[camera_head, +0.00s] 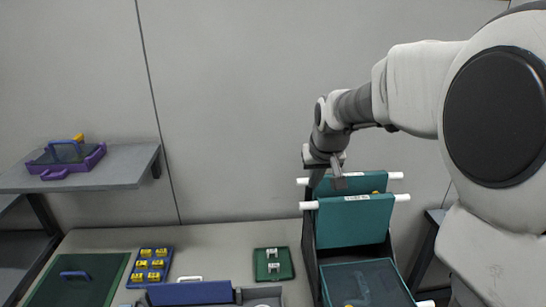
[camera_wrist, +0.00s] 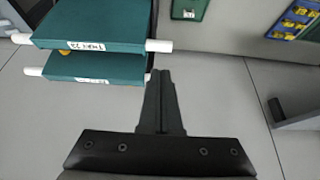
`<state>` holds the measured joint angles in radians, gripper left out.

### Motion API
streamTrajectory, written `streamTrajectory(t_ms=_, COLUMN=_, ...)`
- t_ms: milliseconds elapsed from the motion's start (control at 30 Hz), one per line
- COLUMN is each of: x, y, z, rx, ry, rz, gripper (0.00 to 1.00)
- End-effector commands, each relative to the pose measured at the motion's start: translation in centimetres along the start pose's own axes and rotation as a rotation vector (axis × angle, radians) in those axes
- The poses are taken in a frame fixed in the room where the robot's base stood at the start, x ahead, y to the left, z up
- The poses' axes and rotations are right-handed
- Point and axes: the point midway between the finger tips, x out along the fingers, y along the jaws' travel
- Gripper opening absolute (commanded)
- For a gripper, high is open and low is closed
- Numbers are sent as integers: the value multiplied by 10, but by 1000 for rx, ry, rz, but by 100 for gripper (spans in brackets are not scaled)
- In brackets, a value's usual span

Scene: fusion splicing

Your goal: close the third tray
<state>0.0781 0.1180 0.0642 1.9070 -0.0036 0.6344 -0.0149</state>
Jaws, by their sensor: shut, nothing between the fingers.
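Two teal trays stand tilted up in a dark rack (camera_head: 311,255), one behind the other. The rear raised tray (camera_head: 362,183) and the front raised tray (camera_head: 355,222) each have white side pegs and a white label too small to read surely. A lower teal tray (camera_head: 365,285) with a dark clear cover lies flatter in front. I cannot tell which is the third. My gripper (camera_head: 340,185) is shut and empty at the raised trays' upper edges. In the wrist view its fingertips (camera_wrist: 163,73) are beside the peg ends of both raised trays (camera_wrist: 95,25); contact is unclear.
A small green tray (camera_head: 273,264) and a blue tray of yellow parts (camera_head: 151,267) lie on the bench (camera_head: 215,240). A dark green mat (camera_head: 75,282) is at left. A wall shelf (camera_head: 110,167) holds a purple tray (camera_head: 66,160).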

Motion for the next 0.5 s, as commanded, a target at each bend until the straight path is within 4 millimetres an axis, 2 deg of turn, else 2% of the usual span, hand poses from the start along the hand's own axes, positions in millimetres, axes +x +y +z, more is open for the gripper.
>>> streamTrajectory(t_ms=100, x=8, y=1, z=-7, rx=1, ry=0, rz=-2, gripper=0)
streamTrajectory(t_ms=267, x=17, y=1, z=-9, rx=1, ry=-2, rz=-2, gripper=0)
streamTrajectory(t_ms=500, x=54, y=0, z=-8, rx=2, ry=-5, rz=-3, gripper=0)
